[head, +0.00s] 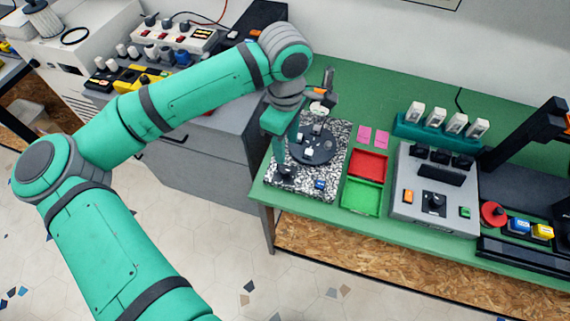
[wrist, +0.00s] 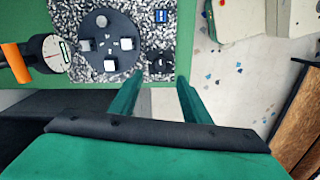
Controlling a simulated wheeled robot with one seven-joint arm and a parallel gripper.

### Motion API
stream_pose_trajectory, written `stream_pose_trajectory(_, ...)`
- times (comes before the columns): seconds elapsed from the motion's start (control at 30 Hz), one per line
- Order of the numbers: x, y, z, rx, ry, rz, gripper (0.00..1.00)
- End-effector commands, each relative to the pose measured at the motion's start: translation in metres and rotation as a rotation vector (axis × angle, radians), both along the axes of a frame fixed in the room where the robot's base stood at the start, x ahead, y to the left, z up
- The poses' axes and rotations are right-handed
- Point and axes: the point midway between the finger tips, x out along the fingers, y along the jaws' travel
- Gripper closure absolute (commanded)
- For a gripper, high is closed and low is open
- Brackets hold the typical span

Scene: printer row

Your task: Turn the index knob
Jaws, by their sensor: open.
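A black knob (head: 285,171), which looks like the index knob, sits at the front left corner of a speckled stone plate (head: 331,130) that bears a dark round disc (head: 312,146). In the wrist view the black knob (wrist: 160,61) lies just past my fingertips, beside the disc (wrist: 109,44). My gripper (head: 284,157) points down over that corner of the plate and partly hides it. In the wrist view my gripper (wrist: 155,79) has its two fingers spread, with nothing between them. I cannot tell its exact height above the knob.
A dial gauge with an orange part (wrist: 50,54) stands at the disc's far side. Red (head: 368,164) and green trays (head: 361,197) lie right of the plate. A grey control box (head: 408,215) with another black knob stands further right. The bench's front edge is close by.

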Motion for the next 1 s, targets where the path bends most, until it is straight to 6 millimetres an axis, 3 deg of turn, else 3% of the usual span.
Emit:
stream_pose_trajectory(0.17, 0.001, 0.005, -0.011, 0.016, -0.001, 0.002, 0.57)
stream_pose_trajectory(0.7, 0.001, 0.004, -0.095, 0.012, -0.001, 0.002, 0.57)
stream_pose_trajectory(1.0, 0.001, 0.004, -0.108, 0.013, -0.003, 0.002, 0.57)
